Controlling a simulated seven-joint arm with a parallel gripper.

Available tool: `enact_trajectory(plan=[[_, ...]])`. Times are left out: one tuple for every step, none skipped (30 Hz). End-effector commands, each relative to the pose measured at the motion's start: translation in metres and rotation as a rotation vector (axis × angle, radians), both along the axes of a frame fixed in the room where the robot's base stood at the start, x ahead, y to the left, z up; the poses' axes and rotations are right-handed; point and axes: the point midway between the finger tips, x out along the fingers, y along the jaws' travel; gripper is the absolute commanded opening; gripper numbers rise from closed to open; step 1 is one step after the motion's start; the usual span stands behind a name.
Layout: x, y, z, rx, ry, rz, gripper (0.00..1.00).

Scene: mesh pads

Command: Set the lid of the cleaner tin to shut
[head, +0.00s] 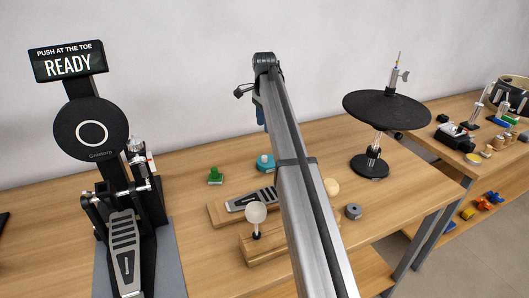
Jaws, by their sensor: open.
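A small teal round thing (265,162) with a raised top stands towards the back of the near table, just left of my arm link. It may be the cleaner tin. It is too small to tell its lid from its body, or how the lid stands. A small dark grey round piece (352,212) lies to the right of my arm, and I cannot tell whether it belongs to a tin. My silver arm link crosses the middle of the view and rises above the table. My gripper is not clearly visible; the link hides what is behind it.
A drum pedal (124,245) with a READY sign (68,62) stands at left. A wooden block with a pale ball beater (256,213), a small pedal plate (250,199) and a green piece (215,176) lie mid-table. A black cymbal (386,108) stands at right.

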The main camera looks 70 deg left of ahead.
Motion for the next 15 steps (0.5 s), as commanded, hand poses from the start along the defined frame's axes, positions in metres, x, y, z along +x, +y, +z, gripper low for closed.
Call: enact_trajectory(plan=[[0.0,0.0,0.0,0.0,0.0,0.025,0.5],[0.0,0.0,-0.001,0.0,0.0,0.036,0.5],[0.0,0.0,-0.003,-0.001,0.0,0.046,0.5],[0.0,0.0,-0.004,-0.001,0.0,0.05,0.5],[0.0,0.0,-0.006,-0.001,0.0,0.052,0.5],[0.0,-0.001,-0.01,-0.001,0.0,0.052,0.5],[0.0,-0.001,-0.013,-0.001,0.0,0.052,0.5],[0.0,-0.001,-0.017,-0.001,0.0,0.052,0.5],[0.0,-0.001,-0.023,-0.001,0.0,0.051,0.5],[0.0,-0.001,-0.028,-0.001,0.001,0.051,0.5],[0.0,-0.001,-0.033,-0.002,0.001,0.051,0.5],[0.0,-0.001,-0.04,-0.002,0.001,0.05,0.5],[0.0,-0.001,-0.045,-0.002,0.001,0.05,0.5],[0.0,-0.001,-0.05,-0.001,0.0,0.05,0.5],[0.0,-0.001,-0.058,-0.001,0.0,0.05,0.5]])
